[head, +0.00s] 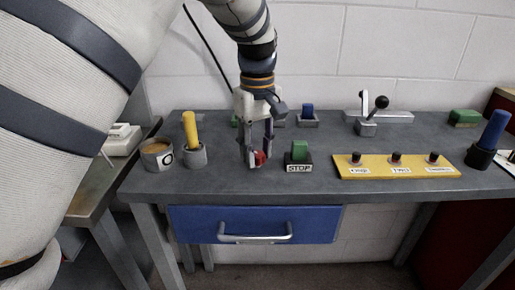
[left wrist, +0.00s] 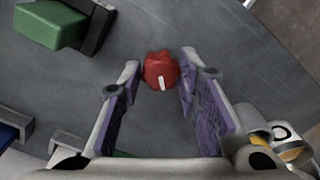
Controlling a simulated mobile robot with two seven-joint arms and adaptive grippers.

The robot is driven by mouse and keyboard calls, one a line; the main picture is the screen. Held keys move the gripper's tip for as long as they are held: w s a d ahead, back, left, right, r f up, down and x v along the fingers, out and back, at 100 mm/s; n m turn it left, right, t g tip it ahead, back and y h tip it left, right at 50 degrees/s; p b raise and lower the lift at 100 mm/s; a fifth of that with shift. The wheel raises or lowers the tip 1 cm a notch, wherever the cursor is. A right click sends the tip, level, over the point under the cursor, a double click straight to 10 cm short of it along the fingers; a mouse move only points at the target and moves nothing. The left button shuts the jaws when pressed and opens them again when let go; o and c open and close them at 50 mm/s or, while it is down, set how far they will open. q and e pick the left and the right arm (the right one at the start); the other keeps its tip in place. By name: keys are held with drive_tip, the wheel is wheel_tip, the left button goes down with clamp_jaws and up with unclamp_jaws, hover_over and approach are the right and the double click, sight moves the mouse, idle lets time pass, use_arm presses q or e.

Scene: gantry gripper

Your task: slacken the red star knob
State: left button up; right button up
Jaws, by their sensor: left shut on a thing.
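The red star knob (head: 261,157) sits low on the grey bench top, partly hidden by my left gripper (head: 256,154) in the head view. In the left wrist view the knob (left wrist: 160,71) shows a lobed rim and a white pointer mark, turned toward the lower part of the picture. The purple-padded fingers of my left gripper (left wrist: 158,75) stand on either side of it and are shut on it. The gripper points down from above. My right gripper is not in view.
A green block in a STOP-labelled holder (head: 299,167) stands close to the right of the knob. A yellow cylinder (head: 191,130) in a grey cup and a mug (head: 157,156) stand to the left. A yellow panel (head: 396,170) with black knobs lies further right. A blue drawer (head: 255,224) is below.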

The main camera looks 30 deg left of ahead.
sight(257, 153)
use_arm(q)
drive_tip(key=n, duration=0.4)
drive_tip(key=shift+n, duration=0.3)
drive_tip(key=shift+s+n, duration=0.1)
drive_tip(key=shift+n, duration=2.1)
drive_tip(key=o, duration=1.1)
drive_tip(key=shift+o, duration=0.2)
drive_tip(key=shift+r, duration=0.1)
wheel_tip(257, 153, up, 12)
